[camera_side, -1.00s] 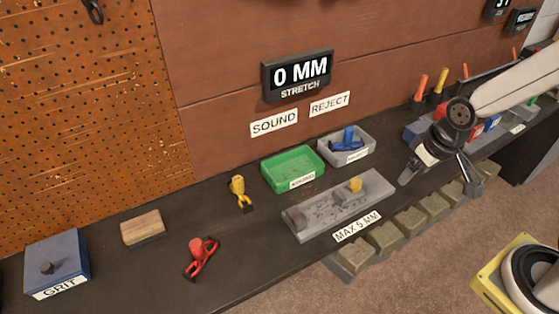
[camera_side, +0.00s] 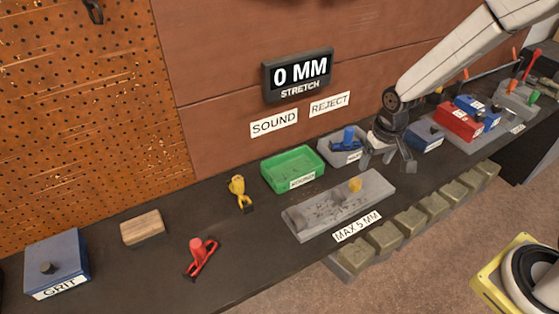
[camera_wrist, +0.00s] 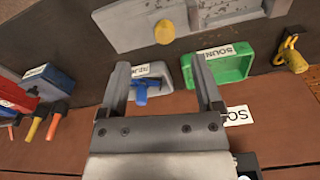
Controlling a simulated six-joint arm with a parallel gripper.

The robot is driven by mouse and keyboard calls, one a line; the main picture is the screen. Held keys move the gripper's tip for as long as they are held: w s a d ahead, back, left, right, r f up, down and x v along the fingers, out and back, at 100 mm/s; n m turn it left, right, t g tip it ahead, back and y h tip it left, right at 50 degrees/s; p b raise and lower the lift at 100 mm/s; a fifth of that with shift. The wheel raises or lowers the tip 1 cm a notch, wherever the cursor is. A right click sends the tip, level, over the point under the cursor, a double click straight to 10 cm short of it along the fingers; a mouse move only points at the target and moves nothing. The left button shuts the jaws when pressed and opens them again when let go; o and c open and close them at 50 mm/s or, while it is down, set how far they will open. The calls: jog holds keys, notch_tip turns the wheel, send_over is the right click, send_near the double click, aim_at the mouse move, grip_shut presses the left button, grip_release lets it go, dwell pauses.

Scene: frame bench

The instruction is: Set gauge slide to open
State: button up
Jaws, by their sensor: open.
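The gauge (camera_side: 318,214) is a grey plate on the bench with a "MAX 5 MM" label at its front edge. Its slide has a yellow knob (camera_side: 355,185) near the plate's right end; the knob also shows in the wrist view (camera_wrist: 165,31). My gripper (camera_side: 388,164) is open and empty, just beyond the plate's right end, beside the grey reject tray (camera_side: 333,157). In the wrist view my fingers (camera_wrist: 165,92) point toward the plate, with the knob ahead and apart from them. The display (camera_side: 299,73) reads 0 MM stretch.
A green tray (camera_side: 291,170) stands behind the gauge; a blue clamp-like piece (camera_side: 347,140) lies in the reject tray. A yellow piece (camera_side: 238,190), red piece (camera_side: 199,256), wooden block (camera_side: 142,229) and blue GRIT box (camera_side: 57,264) are left. Red and blue blocks (camera_side: 458,121) stand right.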

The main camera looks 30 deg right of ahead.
jog(key=m+g, duration=0.1)
send_over(356, 181)
notch_tip(356, 181, down, 6)
jog(key=shift+s+r, duration=0.1)
jog(key=shift+r, duration=0.15)
jog(key=shift+f, duration=3.85)
grip_shut()
